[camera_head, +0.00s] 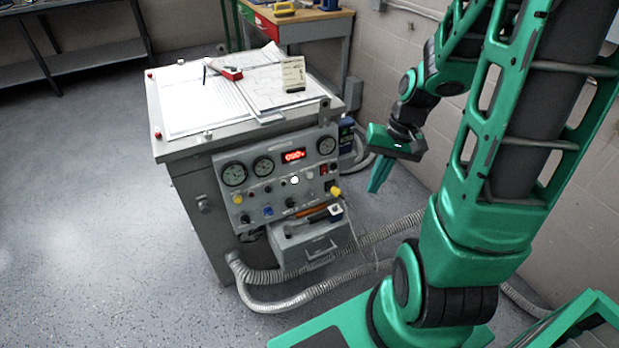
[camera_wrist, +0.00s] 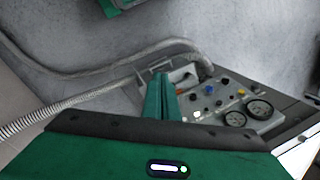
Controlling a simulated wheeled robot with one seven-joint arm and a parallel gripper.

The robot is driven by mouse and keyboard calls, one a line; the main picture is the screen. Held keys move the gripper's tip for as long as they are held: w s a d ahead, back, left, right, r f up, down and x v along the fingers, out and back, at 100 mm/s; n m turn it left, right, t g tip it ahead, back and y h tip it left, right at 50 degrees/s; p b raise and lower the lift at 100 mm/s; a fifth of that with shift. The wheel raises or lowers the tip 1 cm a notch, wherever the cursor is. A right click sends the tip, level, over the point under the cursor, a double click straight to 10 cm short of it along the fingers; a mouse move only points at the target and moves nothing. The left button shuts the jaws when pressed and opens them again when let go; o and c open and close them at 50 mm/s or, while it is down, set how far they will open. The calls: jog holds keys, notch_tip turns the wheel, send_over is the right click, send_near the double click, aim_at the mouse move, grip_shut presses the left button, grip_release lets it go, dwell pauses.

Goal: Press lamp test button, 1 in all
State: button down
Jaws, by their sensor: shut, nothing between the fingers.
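The grey control panel (camera_head: 262,172) is on the front of a metal cabinet. A white round button or lamp (camera_head: 294,180) sits near its middle, below the red digital display (camera_head: 293,156). A white spot among the controls also shows in the wrist view (camera_wrist: 197,114). The labels are too small to read, so I cannot tell which control is the lamp test button. My gripper (camera_head: 373,190) is shut and empty, right of the panel and apart from it. In the wrist view its green fingers (camera_wrist: 161,78) partly cover the view left of the panel.
Grey corrugated hoses (camera_head: 285,302) curve over the floor. Papers and a red-handled tool (camera_head: 230,73) lie on the cabinet top. A block wall stands at right. The floor at left is clear.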

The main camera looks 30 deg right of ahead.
aim_at(310, 175)
jog(key=w+a+f+m+t+y, duration=0.2)
jog(key=w+f+m+t+y, duration=0.3)
jog(key=w+f, duration=0.9)
notch_tip(310, 175, down, 3)
jog(key=m+t, duration=0.2)
jog(key=m, duration=0.1)
jog(key=shift+w+a+f+t+y, duration=0.2)
jog(key=shift+w+a+t+y, duration=0.1)
jog(key=shift+a+t, duration=0.1)
jog(key=w+f, duration=0.1)
jog(key=w, duration=0.7)
jog(key=shift+w+f, duration=0.25)
jog(key=shift+w, duration=0.1)
jog(key=shift+w, duration=0.1)
dwell(1.5)
jog(key=shift+w, duration=0.25)
